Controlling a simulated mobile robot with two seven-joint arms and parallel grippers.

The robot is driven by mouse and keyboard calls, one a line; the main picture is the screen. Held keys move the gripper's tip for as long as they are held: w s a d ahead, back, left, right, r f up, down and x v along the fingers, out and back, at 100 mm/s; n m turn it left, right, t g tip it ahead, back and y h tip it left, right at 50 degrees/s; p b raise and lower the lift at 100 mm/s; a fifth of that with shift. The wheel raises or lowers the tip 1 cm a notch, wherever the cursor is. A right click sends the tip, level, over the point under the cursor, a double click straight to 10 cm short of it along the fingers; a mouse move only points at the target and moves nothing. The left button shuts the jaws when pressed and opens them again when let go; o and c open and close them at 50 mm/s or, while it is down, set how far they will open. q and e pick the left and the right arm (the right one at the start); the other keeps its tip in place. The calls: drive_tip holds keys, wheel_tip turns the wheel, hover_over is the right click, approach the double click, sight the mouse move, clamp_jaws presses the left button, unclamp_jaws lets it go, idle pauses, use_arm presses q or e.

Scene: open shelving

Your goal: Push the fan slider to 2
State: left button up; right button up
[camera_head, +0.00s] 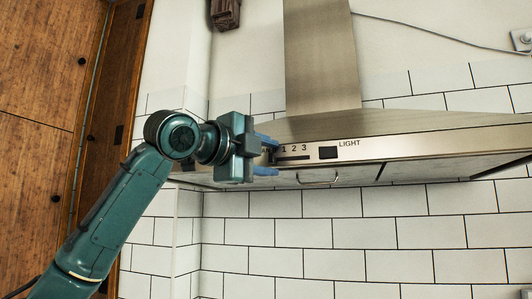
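A steel range hood (430,142) runs across the wall, with a front panel marked 1 2 3 and LIGHT. The dark fan slider track (294,158) lies just below the numbers. My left gripper (266,154) is at the left end of this panel, with its two blue fingers spread apart above and below the line of the track. Something dark shows between the fingers, but I cannot tell whether it is the slider knob or whether the gripper touches it. The left end of the panel is partly hidden by the gripper. My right gripper is not in view.
A black light switch (328,152) sits right of the track. A small handle (318,179) is under the hood edge. The steel chimney (322,60) rises above. Wooden cabinets (45,110) stand at the left.

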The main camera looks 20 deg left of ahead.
use_arm(q)
drive_tip(key=shift+c, duration=0.6)
clamp_jaws()
